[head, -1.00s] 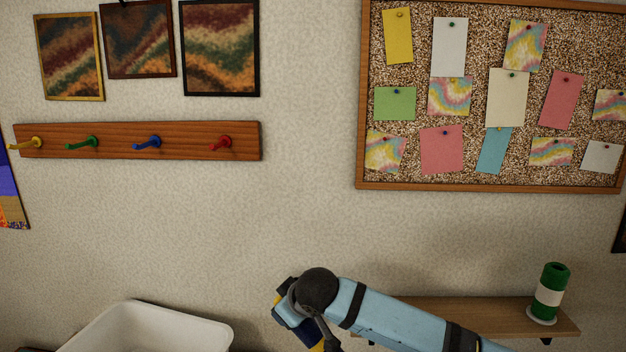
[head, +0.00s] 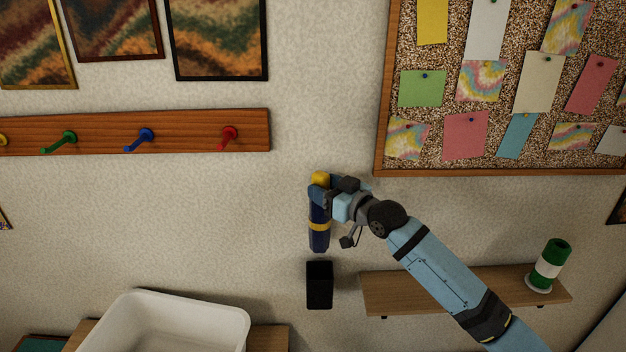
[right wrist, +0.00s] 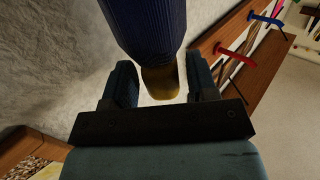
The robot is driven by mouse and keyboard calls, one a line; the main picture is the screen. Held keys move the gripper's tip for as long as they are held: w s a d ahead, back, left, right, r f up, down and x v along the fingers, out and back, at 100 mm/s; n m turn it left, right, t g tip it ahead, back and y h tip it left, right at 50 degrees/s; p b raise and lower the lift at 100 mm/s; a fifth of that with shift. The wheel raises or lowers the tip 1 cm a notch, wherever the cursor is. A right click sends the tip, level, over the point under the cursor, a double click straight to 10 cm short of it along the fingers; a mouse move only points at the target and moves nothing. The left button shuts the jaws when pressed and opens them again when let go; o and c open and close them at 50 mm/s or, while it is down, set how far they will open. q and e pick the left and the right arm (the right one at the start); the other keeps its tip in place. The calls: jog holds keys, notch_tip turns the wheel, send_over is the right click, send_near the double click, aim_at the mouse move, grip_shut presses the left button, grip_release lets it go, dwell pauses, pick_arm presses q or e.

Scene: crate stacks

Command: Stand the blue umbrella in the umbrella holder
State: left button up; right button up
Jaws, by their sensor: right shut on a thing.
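The blue umbrella (head: 319,240) is dark navy with a yellow band and a yellow end at the top. It hangs about upright in my right gripper (head: 324,190), which is shut on it near its upper end. In the right wrist view the umbrella's navy body (right wrist: 150,28) and yellow end (right wrist: 161,84) show between and beyond the fingers. The black, box-like umbrella holder (head: 319,286) is straight below the umbrella in the head view, with a small gap between them. How they line up in depth is hard to tell. My left gripper is out of view.
A wooden wall shelf (head: 390,293) with a green and white cylinder (head: 548,265) is right of the holder. A white tub (head: 170,318) stands at the lower left. A hook rail (head: 190,130) and a cork board (head: 383,120) are on the wall above.

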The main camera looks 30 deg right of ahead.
jog(key=shift+f, duration=0.25)
jog(key=shift+s+f+b, duration=0.35)
jog(key=shift+f+b, duration=0.5)
jog(key=shift+b, duration=0.3)
notch_tip(320, 180, down, 2)
jog(key=b, duration=0.5)
send_over(326, 240)
jog(key=shift+w+f, duration=0.15)
jog(key=shift+f, duration=2.45)
notch_tip(326, 240, down, 2)
jog(key=shift+f+b, duration=0.1)
jog(key=shift+b, duration=0.45)
jog(key=shift+f+b, duration=0.45)
jog(key=shift+f, duration=0.45)
jog(key=shift+f+b, duration=0.3)
jog(key=shift+f, duration=0.45)
